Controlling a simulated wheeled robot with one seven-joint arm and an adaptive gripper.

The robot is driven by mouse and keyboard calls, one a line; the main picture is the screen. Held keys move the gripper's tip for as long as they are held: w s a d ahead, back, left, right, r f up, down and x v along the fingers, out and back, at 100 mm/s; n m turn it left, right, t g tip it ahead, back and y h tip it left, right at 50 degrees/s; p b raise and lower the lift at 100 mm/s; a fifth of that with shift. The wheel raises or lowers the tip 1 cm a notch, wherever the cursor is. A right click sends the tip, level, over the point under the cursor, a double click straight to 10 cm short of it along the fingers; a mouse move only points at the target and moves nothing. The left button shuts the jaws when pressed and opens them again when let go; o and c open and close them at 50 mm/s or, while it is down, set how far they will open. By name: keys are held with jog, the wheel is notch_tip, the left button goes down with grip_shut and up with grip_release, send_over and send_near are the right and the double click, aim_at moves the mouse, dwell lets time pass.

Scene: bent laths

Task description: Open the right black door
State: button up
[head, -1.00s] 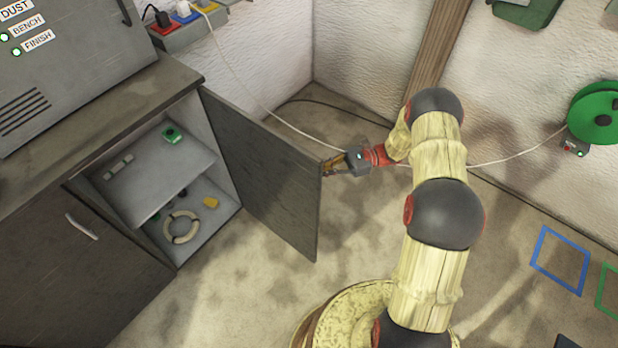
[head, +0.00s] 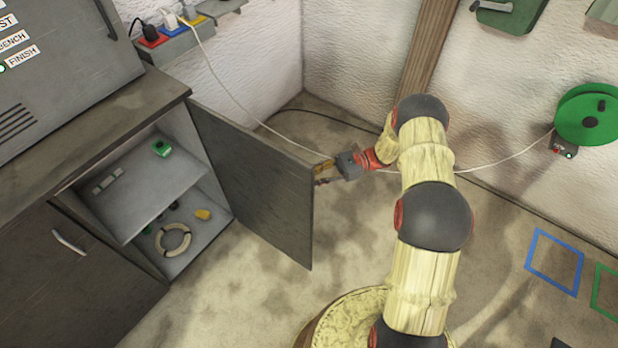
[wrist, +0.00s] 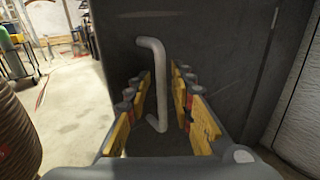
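The right black door (head: 255,185) stands swung well out from the cabinet in the head view, with the compartment behind it exposed. Its dark face fills the middle of the wrist view (wrist: 215,45). The pale bar handle (wrist: 151,55) stands on that face, and its lower end lies between my fingers in the picture. My gripper (head: 322,173) is at the free edge of the door, on its outer side. In the wrist view its yellow-padded fingers (wrist: 160,105) are apart, with gaps beside the handle. The handle's outer side is hidden in the head view.
The left door (head: 70,275) with its pale handle is shut. The open compartment holds a shelf (head: 150,195), a pale ring (head: 173,240) and small items. A pale cable (head: 500,159) runs behind my arm to a green reel (head: 587,115). Floor in front is clear.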

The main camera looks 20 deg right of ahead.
jog(key=d, duration=1.2)
jog(key=shift+w, duration=0.45)
